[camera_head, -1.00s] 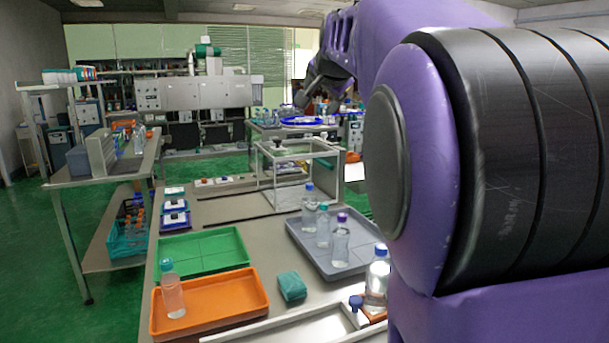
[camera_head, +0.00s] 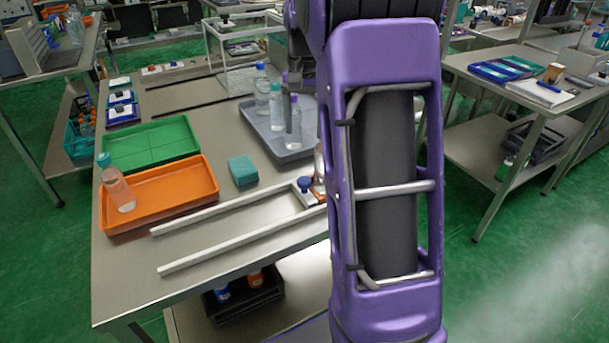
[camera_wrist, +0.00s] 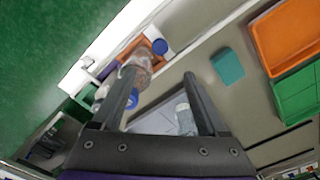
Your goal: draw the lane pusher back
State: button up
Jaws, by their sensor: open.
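The lane pusher shows as a pale block with a blue knob (camera_head: 305,184) at the right end of a lane between two pale rails (camera_head: 230,206). The blue knob also shows in the wrist view (camera_wrist: 160,47), beyond the fingertips and apart from them. My gripper (camera_wrist: 159,76) is open, with nothing held between its fingers. A clear bottle (camera_wrist: 140,62) shows close beside the knob, partly covered by the left finger. In the head view my arm hides that bottle and part of the pusher's right side; the fingers are hard to make out there.
An orange tray (camera_head: 165,207) holding a bottle (camera_head: 120,192), a green tray (camera_head: 150,148) and a teal block (camera_head: 243,170) lie left of the pusher. A grey tray (camera_head: 258,132) with bottles stands behind. The bench between the rails is clear.

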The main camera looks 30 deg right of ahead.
aim_at(304, 180)
notch_tip(304, 180, down, 15)
jog(key=shift+b, duration=1.2)
jog(key=shift+c, duration=0.3)
grip_shut()
